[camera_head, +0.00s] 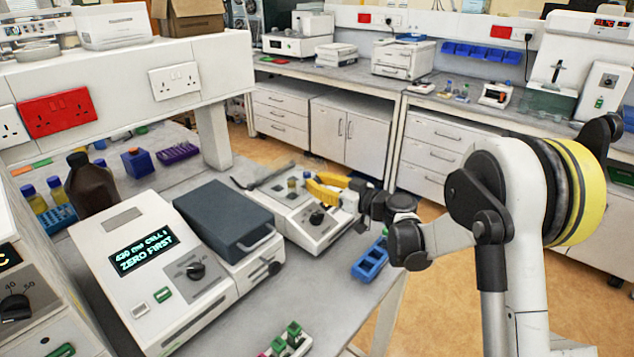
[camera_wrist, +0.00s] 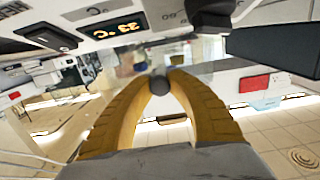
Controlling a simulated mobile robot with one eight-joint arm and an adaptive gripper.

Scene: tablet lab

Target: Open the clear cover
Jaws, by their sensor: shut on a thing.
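A white heater unit (camera_head: 310,228) with a black dial stands on the bench in the head view. Its display, reading 33 °C, shows upside down in the wrist view (camera_wrist: 118,28). The clear cover is see-through, and its outline and angle are hard to make out. My gripper (camera_head: 309,184) has yellow fingers and reaches in from the right over the unit's top. In the wrist view, its fingertips (camera_wrist: 160,78) are closed around a small dark round knob (camera_wrist: 159,85), which looks like the cover's knob. A small vial (camera_head: 292,184) shows just left of the fingertips.
A white photometer (camera_head: 150,260) with a dark grey lid (camera_head: 225,218) stands close on the left. A blue rack (camera_head: 370,262) sits right of the heater unit, near the bench edge. A brown bottle (camera_head: 90,188) stands at the far left. Small green-capped items (camera_head: 290,337) are in front.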

